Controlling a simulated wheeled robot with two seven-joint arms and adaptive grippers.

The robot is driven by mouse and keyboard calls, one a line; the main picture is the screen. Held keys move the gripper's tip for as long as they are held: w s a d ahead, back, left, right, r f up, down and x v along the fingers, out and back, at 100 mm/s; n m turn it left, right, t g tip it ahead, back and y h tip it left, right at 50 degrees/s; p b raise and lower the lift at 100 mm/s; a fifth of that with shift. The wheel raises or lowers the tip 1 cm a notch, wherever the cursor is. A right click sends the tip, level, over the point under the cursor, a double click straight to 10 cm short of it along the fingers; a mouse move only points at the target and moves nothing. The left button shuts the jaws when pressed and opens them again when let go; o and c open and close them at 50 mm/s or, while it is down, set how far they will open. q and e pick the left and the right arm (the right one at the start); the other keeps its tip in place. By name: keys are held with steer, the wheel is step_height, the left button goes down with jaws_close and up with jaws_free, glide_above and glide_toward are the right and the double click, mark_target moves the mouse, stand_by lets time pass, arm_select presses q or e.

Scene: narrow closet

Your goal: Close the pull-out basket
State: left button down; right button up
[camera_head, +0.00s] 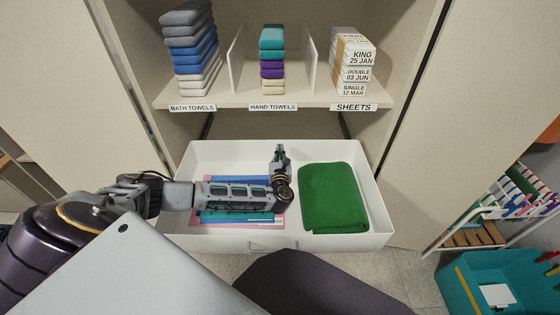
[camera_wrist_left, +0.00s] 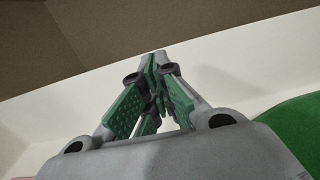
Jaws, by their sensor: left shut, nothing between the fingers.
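The pull-out basket (camera_head: 375,205) is a white drawer that stands pulled out below the shelf in the head view. A handle (camera_head: 273,247) shows on its front. A folded green towel (camera_head: 333,196) lies in its right half, and flat blue and pink items (camera_head: 240,215) lie in its left half, partly hidden under my arm. My left gripper (camera_head: 279,150) is over the basket's inside, pointing toward its back wall. In the left wrist view the fingers (camera_wrist_left: 158,62) are shut and empty in front of a white wall (camera_wrist_left: 235,60). My right gripper is not in view.
A shelf (camera_head: 215,101) above the basket holds stacks of bath towels, hand towels and sheets. Closet panels flank the basket on both sides. A teal bin (camera_head: 480,285) and a small rack (camera_head: 480,225) stand at the right.

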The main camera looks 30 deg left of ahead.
arm_select(q)
steer(key=shift+b+x, duration=0.3)
steer(key=shift+x, duration=1.05)
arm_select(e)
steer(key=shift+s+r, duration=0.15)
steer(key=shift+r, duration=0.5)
